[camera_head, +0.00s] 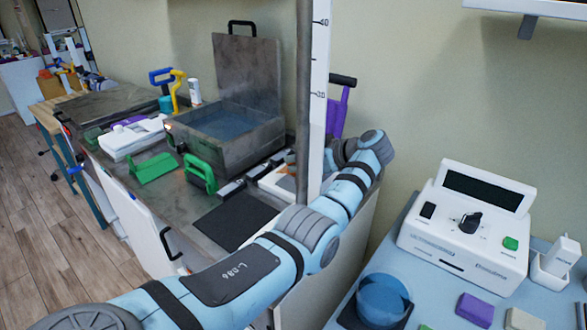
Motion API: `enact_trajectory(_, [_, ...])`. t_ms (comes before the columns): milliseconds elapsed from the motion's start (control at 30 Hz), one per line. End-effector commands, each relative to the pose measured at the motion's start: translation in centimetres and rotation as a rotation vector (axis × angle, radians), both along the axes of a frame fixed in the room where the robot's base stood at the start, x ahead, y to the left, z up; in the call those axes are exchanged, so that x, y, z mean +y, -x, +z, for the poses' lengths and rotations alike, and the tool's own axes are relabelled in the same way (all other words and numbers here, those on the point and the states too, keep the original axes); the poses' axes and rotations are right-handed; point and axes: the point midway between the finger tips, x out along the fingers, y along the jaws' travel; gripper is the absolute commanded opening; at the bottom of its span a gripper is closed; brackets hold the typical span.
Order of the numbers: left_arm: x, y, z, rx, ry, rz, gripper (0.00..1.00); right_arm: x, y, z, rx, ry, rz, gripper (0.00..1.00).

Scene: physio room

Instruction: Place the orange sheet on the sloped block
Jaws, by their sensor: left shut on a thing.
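My left arm crosses the picture from the bottom left to the middle, and its wrist bends back behind the upright white scale board. A green wedge-shaped piece (152,168) with a sloped face lies on the bench to the left. My right gripper is not in view.
An open grey metal tank (262,138) of water stands at the back of the bench. A green-handled tool (200,172) and a dark mat (234,222) lie in front. The metal post and white scale board (318,100) stand close by my wrist. A white device (465,225) is at right.

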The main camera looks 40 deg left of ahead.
Motion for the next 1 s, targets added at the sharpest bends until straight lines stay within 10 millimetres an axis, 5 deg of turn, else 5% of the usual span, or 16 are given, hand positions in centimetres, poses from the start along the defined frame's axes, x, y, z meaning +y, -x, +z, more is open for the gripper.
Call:
enact_trajectory(400, [0.1, 0.1, -0.6, 0.000, 0.000, 0.001, 0.00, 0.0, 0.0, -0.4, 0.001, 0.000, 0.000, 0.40])
enact_trajectory(500, [0.1, 0.1, -0.5, 0.000, 0.000, 0.001, 0.21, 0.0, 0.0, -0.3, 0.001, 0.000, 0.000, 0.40])
enact_trajectory(567, [0.1, 0.1, -0.5, 0.000, 0.000, 0.001, 0.27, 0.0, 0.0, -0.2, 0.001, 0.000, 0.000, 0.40])
enact_trajectory(933, [0.1, 0.1, 0.9, -0.002, 0.000, 0.002, 0.27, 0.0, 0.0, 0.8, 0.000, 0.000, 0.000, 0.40])
enact_trajectory(1000, [-1.3, 0.0, 1.2, -0.002, 0.001, -0.001, 0.27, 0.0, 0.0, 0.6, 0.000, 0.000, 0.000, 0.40])
